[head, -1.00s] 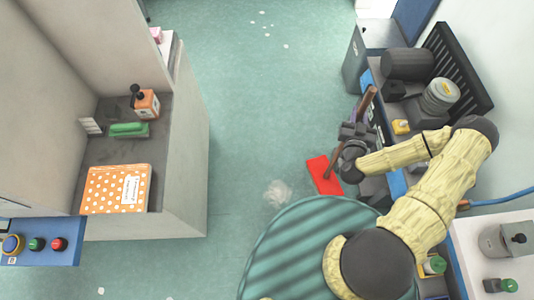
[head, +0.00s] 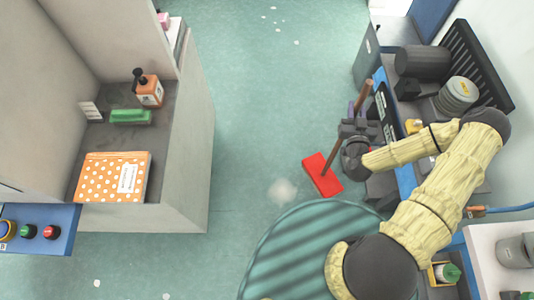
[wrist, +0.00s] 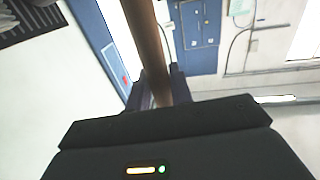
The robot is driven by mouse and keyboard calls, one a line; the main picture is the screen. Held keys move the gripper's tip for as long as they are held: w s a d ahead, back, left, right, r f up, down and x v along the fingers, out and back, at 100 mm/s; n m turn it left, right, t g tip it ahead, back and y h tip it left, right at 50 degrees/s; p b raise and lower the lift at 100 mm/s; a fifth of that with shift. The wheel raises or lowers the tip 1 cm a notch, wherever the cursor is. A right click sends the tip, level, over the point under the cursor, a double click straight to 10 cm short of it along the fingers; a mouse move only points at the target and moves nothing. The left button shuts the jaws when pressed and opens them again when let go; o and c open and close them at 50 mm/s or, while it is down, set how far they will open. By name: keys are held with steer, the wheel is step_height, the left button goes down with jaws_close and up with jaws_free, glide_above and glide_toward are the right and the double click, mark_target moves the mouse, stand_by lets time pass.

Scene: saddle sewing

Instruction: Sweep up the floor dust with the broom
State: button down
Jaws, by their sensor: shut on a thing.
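The broom has a brown wooden handle (head: 333,155) and a red head (head: 322,174). My gripper (head: 358,128) is shut on the handle, which also shows between the fingers in the wrist view (wrist: 150,50). The broom is tilted, its red head low over the green floor; I cannot tell if it touches. A pale dust pile (head: 282,190) lies on the floor just left of the red head, apart from it. Small white specks of dust (head: 295,43) lie at the far end of the floor, and others (head: 97,283) lie at the near left.
A grey cabinet (head: 185,150) with an orange dotted book (head: 112,177), a green brush (head: 131,117) and an orange bottle (head: 149,90) stands at the left. A cluttered workbench (head: 405,180) lines the right. The floor (head: 260,110) between them is open.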

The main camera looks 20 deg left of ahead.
steer(key=s+a+f+n+g+y+b, duration=0.3)
steer(key=a+f+b, duration=0.5)
steer(key=b, duration=0.3)
steer(key=s+a+f+n+g+y+b, duration=0.4)
steer(key=a+f+b, duration=0.5)
steer(key=b, duration=0.3)
steer(key=s+a+f+n+g+y+b, duration=0.3)
steer(key=a+f+n+g+y+b, duration=0.3)
steer(key=b, duration=0.6)
steer(key=shift+s+a+f+y, duration=0.15)
steer(key=shift+a+f+y, duration=0.35)
steer(key=shift+a+f, duration=1.1)
steer(key=shift+a+r, duration=0.25)
